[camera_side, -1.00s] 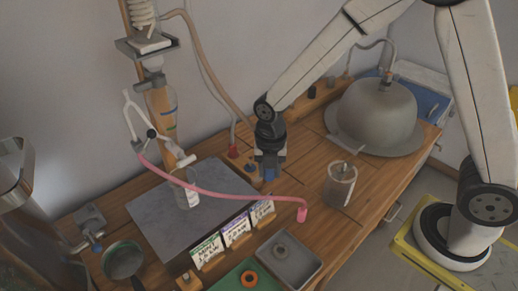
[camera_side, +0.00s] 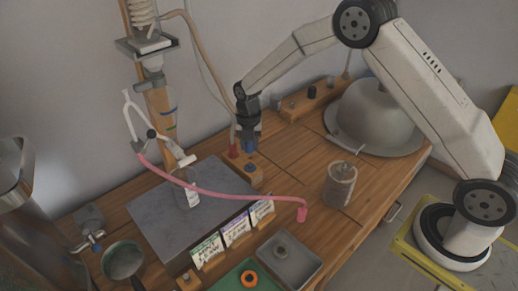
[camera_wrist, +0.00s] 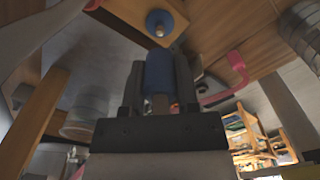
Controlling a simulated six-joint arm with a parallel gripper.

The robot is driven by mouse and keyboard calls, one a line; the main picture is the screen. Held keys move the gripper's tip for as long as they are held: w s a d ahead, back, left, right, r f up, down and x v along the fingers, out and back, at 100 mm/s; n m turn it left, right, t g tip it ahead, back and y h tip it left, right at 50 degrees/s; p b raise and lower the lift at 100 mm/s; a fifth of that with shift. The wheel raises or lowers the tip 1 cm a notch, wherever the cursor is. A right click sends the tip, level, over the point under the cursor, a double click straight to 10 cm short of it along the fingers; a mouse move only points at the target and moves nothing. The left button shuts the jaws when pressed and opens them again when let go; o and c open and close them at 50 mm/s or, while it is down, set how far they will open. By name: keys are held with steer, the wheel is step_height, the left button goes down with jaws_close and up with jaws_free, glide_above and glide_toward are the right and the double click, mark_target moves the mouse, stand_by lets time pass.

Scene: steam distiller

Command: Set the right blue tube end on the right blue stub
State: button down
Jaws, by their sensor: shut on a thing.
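My gripper (camera_side: 248,132) points down over the wooden bench in the side view. It is shut on a blue tube end (camera_wrist: 160,70), which fills the space between the fingers in the wrist view. The blue end also shows below the fingers in the side view (camera_side: 249,146). A blue stub (camera_side: 250,168) stands on a small wooden block (camera_side: 256,183) nearer the front. The wrist view also shows the blue stub (camera_wrist: 160,22), with a pale tip, apart from the held end. I cannot tell the height of the gap.
A red fitting (camera_side: 233,151) stands just left of my gripper, with tan hoses coming down behind it. A pink tube (camera_side: 245,194) crosses the bench in front.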

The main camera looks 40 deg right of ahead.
mark_target(250, 163)
steer(key=shift+f, duration=0.2)
steer(key=shift+f, duration=1.85)
steer(key=shift+f, duration=0.4)
steer(key=shift+f, duration=0.35)
steer(key=shift+f, duration=0.55)
stand_by(0.4)
steer(key=shift+c, duration=1.4)
jaws_free()
